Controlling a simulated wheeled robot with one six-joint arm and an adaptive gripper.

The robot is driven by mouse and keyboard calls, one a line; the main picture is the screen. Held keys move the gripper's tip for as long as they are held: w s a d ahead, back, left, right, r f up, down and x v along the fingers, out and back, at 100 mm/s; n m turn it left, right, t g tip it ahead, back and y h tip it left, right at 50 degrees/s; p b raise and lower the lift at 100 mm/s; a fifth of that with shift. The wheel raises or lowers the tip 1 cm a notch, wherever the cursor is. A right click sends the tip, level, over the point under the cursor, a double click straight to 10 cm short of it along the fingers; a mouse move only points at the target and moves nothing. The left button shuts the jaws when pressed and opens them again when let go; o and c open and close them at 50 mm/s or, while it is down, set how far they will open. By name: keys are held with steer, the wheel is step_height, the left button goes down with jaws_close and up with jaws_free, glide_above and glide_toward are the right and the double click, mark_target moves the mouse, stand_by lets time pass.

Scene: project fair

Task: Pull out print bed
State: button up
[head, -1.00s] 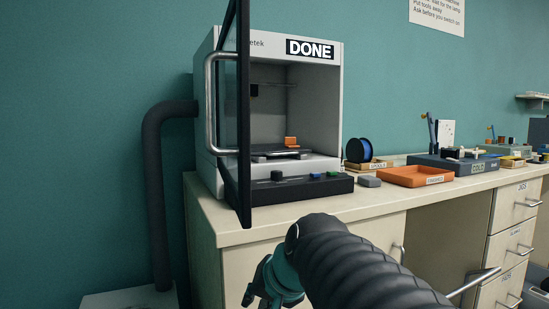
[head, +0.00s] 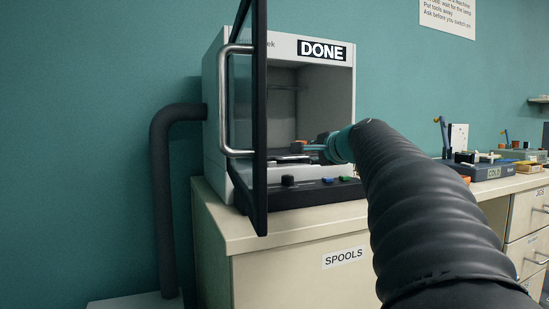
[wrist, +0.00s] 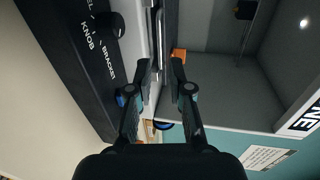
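The printer (head: 280,45) stands on the bench with its glass door (head: 260,120) swung open. The dark print bed (head: 285,158) lies inside, low in the chamber; its front edge and a pale metal bar (wrist: 160,45) show in the wrist view. A small orange piece (wrist: 179,53) sits on the bed. My gripper (wrist: 162,68) is at the chamber mouth, fingers apart, one on each side of the bar's line. I cannot tell whether either finger touches it. In the head view my arm hides part of the bed's right side.
The door and its metal handle (head: 226,100) stand out to the left of my gripper. A dark control panel (head: 300,192) with knobs lies below the chamber. The chamber's right wall is close by. A grey box (head: 478,168) stands farther right on the bench.

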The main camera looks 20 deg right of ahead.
mark_target(290, 158)
steer(key=p+x, duration=0.1)
steer(key=x, duration=0.9)
steer(key=shift+s, duration=0.1)
jaws_close()
